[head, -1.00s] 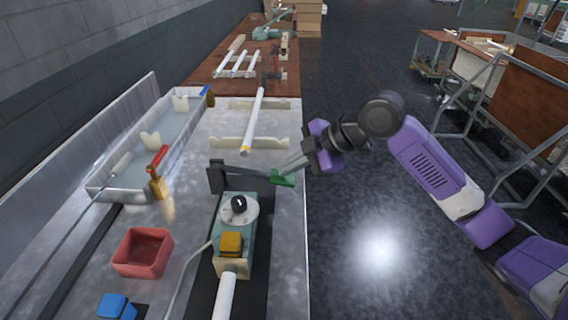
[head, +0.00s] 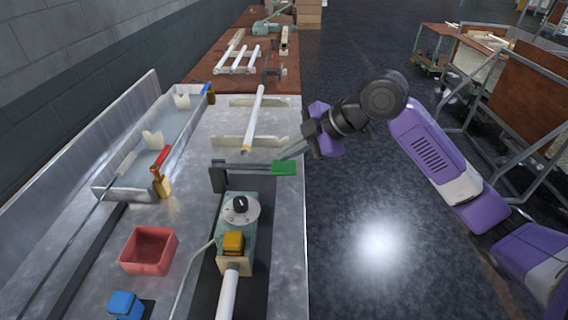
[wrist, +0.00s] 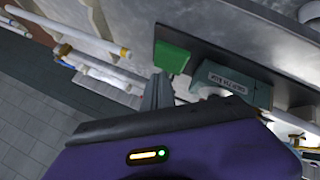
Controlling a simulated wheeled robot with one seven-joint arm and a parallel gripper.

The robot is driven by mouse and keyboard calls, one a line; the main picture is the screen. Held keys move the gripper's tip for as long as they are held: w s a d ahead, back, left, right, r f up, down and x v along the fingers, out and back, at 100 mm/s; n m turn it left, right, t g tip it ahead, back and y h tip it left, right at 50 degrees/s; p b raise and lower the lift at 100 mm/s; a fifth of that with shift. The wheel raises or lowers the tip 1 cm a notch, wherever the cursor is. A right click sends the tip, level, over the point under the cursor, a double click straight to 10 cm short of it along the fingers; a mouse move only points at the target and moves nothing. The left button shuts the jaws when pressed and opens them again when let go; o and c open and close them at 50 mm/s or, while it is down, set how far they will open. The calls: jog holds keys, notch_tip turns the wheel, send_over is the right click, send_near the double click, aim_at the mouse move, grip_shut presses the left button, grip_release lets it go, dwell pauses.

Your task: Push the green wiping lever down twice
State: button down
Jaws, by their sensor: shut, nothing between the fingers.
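The green wiping lever is a grey bar from a dark post (head: 218,177) with a flat green pad (head: 284,168) at its right end, over the bench's right edge. The bar looks about level. My gripper (head: 290,160) is shut and empty, its fingers pointing down-left at the pad's upper right edge. In the wrist view the green pad (wrist: 172,57) lies just beyond the closed fingertips (wrist: 161,76). Whether they touch the pad I cannot tell.
A teal machine with a dial (head: 240,208) and yellow block (head: 233,242) stands in front of the lever. A glass tube (head: 254,118) rests on supports behind. A red bin (head: 149,251) and a water trough (head: 125,185) are at left. Open floor lies right of the bench.

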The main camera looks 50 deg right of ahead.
jog(key=shift+r+p, duration=1.55)
jog(key=shift+r, duration=0.9)
